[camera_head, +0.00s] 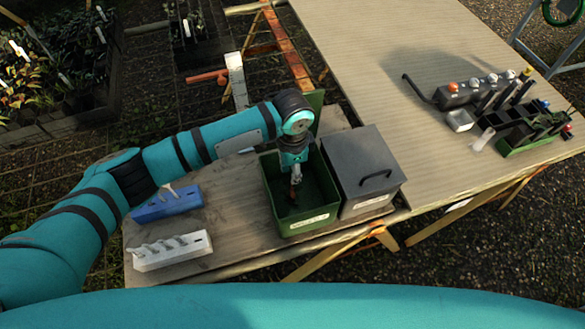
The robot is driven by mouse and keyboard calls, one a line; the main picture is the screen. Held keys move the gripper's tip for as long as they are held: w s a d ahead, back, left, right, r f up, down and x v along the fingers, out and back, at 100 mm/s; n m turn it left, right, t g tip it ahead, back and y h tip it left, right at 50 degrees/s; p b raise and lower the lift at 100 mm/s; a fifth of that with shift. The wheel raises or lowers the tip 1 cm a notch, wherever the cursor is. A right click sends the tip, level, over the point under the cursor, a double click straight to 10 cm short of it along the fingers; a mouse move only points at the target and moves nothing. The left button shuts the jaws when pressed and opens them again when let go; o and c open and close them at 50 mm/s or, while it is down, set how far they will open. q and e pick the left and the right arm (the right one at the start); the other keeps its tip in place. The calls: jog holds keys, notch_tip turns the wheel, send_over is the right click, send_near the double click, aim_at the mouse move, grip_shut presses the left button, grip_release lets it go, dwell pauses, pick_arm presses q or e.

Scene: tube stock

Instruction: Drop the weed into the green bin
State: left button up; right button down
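The green bin (308,222) stands open on the small wooden table, with a white label on its front. My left gripper (295,184) points down into the bin's opening, its fingertips below the rim level in the picture. The fingers are small and dark against the bin's inside, so I cannot tell whether they are open or shut. I cannot make out the weed; a small dark reddish patch shows just below the fingertips. My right gripper is not in view.
A grey lidded box (358,152) with a handle stands right beside the green bin. A blue rack (168,204) and a white rack (172,252) are on the left of the small table (235,215). Tools and holders sit on the larger table (400,45), whose left part is clear.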

pick_arm(q)
jog(key=shift+r, duration=0.2)
notch_tip(320, 180, up, 12)
jog(key=shift+f, duration=0.15)
dwell(0.4)
jog(key=shift+s+f, duration=0.1)
